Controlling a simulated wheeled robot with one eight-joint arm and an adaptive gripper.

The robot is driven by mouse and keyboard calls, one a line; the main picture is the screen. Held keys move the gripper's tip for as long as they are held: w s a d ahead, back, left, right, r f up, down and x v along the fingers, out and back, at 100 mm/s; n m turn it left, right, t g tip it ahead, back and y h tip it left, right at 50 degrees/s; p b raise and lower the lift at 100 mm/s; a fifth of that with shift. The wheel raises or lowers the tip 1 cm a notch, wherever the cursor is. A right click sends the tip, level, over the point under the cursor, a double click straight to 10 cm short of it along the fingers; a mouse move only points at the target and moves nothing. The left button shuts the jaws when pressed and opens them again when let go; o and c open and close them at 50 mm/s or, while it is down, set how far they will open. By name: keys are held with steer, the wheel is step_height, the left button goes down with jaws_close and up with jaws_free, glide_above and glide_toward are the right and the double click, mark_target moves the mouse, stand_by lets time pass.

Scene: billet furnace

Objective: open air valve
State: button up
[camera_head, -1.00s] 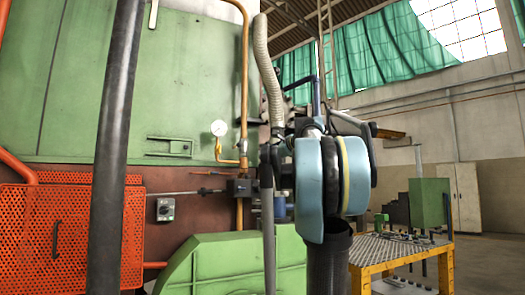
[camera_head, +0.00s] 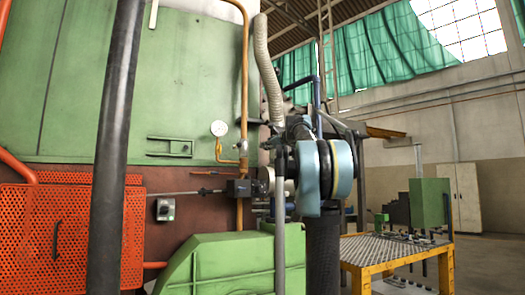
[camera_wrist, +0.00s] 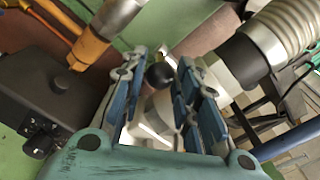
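In the wrist view a round black knob (camera_wrist: 158,75) shows between the two blue-padded fingers of my gripper (camera_wrist: 163,64). It looks like the handle end of the air valve. The fingers stand apart, one on each side of the knob, with a gap visible on both sides. I cannot tell whether either pad touches it. A pale shiny part lies below the knob between the fingers. In the head view the knob and my fingertips are hidden or too small to make out behind my blue-grey arm joints.
A black box (camera_wrist: 48,90) and an orange pipe (camera_wrist: 92,48) lie left of my gripper in the wrist view; a ribbed hose (camera_wrist: 282,30) is at right. The head view shows a pressure gauge (camera_head: 218,129), green housing (camera_head: 220,265) and yellow-framed table (camera_head: 385,249).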

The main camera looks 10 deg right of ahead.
steer(key=x, duration=0.7)
steer(key=shift+w, duration=0.2)
jaws_close()
